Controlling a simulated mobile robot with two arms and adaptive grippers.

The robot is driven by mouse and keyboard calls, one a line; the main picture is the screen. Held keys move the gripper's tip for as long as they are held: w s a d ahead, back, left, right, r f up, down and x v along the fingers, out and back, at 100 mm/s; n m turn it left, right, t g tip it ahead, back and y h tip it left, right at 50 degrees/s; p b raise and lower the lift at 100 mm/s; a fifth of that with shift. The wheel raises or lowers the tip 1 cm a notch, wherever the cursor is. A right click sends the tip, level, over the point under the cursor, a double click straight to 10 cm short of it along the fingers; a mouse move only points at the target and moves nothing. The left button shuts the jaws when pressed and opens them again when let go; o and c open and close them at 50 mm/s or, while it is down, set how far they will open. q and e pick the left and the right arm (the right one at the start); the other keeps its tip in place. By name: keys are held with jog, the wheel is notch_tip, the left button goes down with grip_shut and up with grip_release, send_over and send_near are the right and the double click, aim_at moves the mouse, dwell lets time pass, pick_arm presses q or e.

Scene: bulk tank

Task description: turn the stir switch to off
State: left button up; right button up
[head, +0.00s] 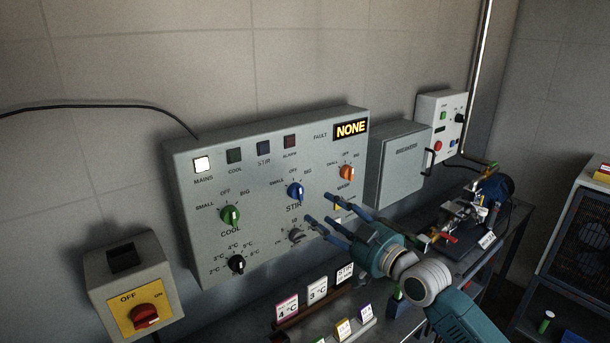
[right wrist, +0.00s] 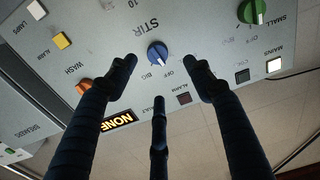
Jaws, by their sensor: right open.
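The stir switch (head: 296,191) is a blue round knob with a pale pointer line on the grey control panel, above the word STIR, with SMALL, OFF and BIG around its top. It also shows in the right wrist view (right wrist: 157,53), upside down, beyond the fingers. I cannot tell for sure which mark its pointer is on. My right gripper (head: 322,211) is open and empty, in front of the panel, below and to the right of the knob. In the right wrist view its fingers (right wrist: 160,78) are spread, apart from the knob. My left gripper is not in view.
A green knob (head: 230,215) is left of the blue one, an orange knob (head: 346,172) right, black (head: 236,264) and grey (head: 296,236) knobs below. The fault display (head: 351,128) reads NONE; the mains lamp (head: 202,164) is lit. A grey breaker box (head: 399,160) stands right.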

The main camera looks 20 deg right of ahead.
aim_at(301, 196)
jog(key=shift+m, duration=0.3)
jog(key=p+x, duration=0.1)
jog(key=x, duration=0.2)
jog(key=p+x, duration=0.1)
jog(key=x, duration=0.3)
jog(key=p+x, duration=0.1)
jog(key=x, duration=0.2)
jog(key=shift+w+d, duration=0.15)
jog(key=shift+w, duration=0.35)
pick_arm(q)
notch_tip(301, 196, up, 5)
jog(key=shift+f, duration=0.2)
